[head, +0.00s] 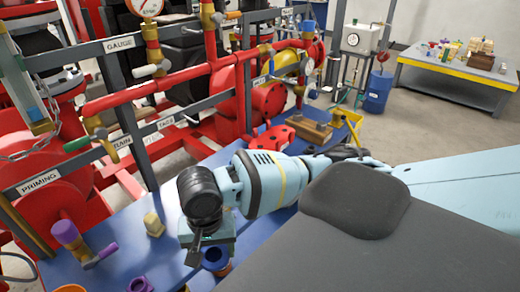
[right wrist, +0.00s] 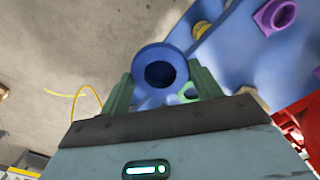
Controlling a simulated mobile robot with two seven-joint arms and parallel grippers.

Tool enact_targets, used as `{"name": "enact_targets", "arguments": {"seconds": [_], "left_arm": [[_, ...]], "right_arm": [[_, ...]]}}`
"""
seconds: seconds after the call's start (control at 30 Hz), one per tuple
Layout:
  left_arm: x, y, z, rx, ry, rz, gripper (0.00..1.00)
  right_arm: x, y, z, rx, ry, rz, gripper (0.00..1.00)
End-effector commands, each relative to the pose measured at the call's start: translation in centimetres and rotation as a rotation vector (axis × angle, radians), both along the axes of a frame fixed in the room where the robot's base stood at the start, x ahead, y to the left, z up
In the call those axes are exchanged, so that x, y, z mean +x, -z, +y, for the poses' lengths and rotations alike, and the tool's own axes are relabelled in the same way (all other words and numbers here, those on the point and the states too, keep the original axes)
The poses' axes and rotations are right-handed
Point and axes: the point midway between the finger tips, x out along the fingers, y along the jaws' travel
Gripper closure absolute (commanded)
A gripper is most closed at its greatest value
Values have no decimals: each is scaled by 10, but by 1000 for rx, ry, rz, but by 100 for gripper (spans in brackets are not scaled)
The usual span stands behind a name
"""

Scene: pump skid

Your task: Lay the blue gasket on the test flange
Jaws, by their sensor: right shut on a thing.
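The blue gasket (right wrist: 142,66), a round collar with a dark central hole, sits between the green fingers of my right gripper (right wrist: 162,85) in the right wrist view. The fingers are shut on it from both sides. My left gripper is not in view.
The blue table (head: 130,215) carries a brass hex fitting (head: 153,224), a purple-handled valve (head: 72,240), a purple fitting (head: 140,285) and a wooden block (head: 310,128). Red pipes (head: 150,85) and grey labelled rails stand behind its left side. A second table (head: 450,80) stands far right.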

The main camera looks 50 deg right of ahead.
Motion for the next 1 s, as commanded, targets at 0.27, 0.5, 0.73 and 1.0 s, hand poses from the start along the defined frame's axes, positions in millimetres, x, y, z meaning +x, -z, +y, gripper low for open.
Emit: {"name": "enact_targets", "arguments": {"seconds": [0.27,0.5,0.73,1.0], "left_arm": [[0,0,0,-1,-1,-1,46],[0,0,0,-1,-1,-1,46],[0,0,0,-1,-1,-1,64],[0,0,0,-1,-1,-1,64]], "right_arm": [[25,-43,-8,-1,-446,-3,59],[32,-59,-11,3,-634,0,59],[32,-60,-11,5,-654,2,59],[32,-60,-11,4,-653,1,59]]}}
